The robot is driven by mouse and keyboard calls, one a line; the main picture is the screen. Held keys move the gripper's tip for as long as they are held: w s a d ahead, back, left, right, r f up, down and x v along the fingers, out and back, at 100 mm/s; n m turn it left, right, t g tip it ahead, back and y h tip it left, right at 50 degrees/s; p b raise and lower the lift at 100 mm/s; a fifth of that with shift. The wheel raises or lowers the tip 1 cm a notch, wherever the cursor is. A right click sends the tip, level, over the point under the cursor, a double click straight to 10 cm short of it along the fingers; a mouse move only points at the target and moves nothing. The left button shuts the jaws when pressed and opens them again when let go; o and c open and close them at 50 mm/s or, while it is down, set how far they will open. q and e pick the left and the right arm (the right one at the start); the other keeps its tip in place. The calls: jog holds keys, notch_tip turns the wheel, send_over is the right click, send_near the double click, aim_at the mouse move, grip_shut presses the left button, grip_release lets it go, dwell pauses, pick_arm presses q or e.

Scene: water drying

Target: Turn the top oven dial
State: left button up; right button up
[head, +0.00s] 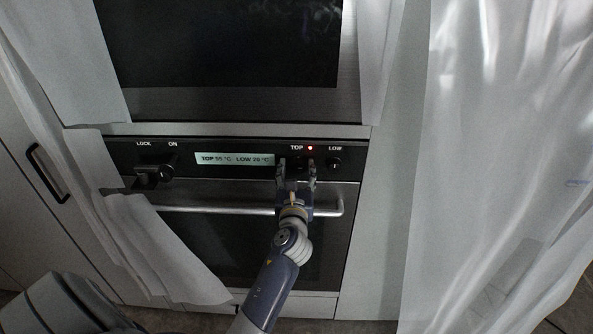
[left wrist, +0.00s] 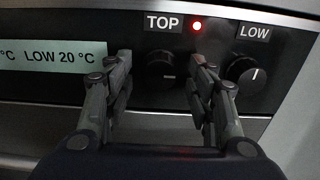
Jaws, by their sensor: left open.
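The top oven dial (left wrist: 161,70) is a black round knob under the TOP label in the left wrist view. A red light (left wrist: 197,26) glows beside that label. My left gripper (left wrist: 158,75) is open, with one finger on each side of the dial; I cannot tell whether either finger touches it. In the head view my left gripper (head: 297,170) is at the oven's control panel (head: 225,145), and the dial is mostly hidden between its fingers. The display (head: 234,159) reads TOP 55 °C and LOW 20 °C. My right gripper is not in view.
The LOW dial (left wrist: 246,75) is just right of my left gripper. The oven door handle (head: 190,209) runs below the panel, under my left wrist. LOCK and ON controls (head: 153,175) are at the panel's left. White sheets (head: 165,245) hang on both sides.

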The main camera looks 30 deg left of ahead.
pick_arm(q)
jog(key=shift+c, duration=1.4)
jog(key=c, duration=0.8)
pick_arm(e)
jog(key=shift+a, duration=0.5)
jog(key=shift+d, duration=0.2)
